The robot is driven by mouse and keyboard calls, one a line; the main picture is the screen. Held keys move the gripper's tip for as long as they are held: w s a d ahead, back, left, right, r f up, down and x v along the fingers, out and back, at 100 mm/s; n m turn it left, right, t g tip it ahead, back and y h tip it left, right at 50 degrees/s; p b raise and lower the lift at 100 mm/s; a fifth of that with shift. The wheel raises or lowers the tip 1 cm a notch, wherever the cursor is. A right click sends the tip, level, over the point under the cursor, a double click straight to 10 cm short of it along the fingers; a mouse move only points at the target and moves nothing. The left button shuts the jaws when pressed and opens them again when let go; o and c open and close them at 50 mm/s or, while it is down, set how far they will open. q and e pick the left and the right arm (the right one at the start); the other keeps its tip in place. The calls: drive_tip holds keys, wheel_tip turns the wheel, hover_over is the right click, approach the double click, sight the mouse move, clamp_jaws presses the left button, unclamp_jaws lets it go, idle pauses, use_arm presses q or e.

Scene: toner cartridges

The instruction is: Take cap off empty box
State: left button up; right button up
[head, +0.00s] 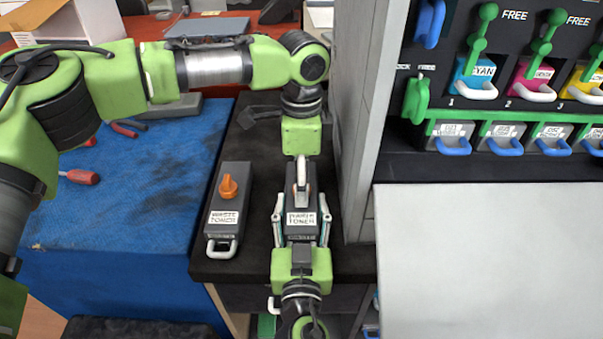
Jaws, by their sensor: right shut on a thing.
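Two dark grey boxes labelled "WASTE TONER" are on the black worktop. The left box (232,200) stands free, with an orange cap (228,187) on top and a pale handle at its near end. My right gripper (301,222) comes from the bottom edge and is shut on the right box (301,236), one finger along each side. My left gripper (300,190) reaches down from above onto the top of that right box. Its fingers show edge-on and cover the cap area, so I cannot tell whether it grips a cap there.
A grey wall panel (358,120) stands close to the right of the held box. Beyond it are a printer with coloured cartridges (475,80) and a pale flat surface (480,260). A blue mat (130,200) with a red screwdriver (80,177) lies left.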

use_arm(q)
drive_tip(key=shift+c, duration=0.3)
clamp_jaws()
drive_tip(key=shift+r, duration=0.2)
idle(0.4)
drive_tip(key=shift+r, duration=0.95)
drive_tip(key=shift+r, duration=2)
use_arm(e)
drive_tip(key=o, duration=1.7)
drive_tip(key=shift+c, duration=0.2)
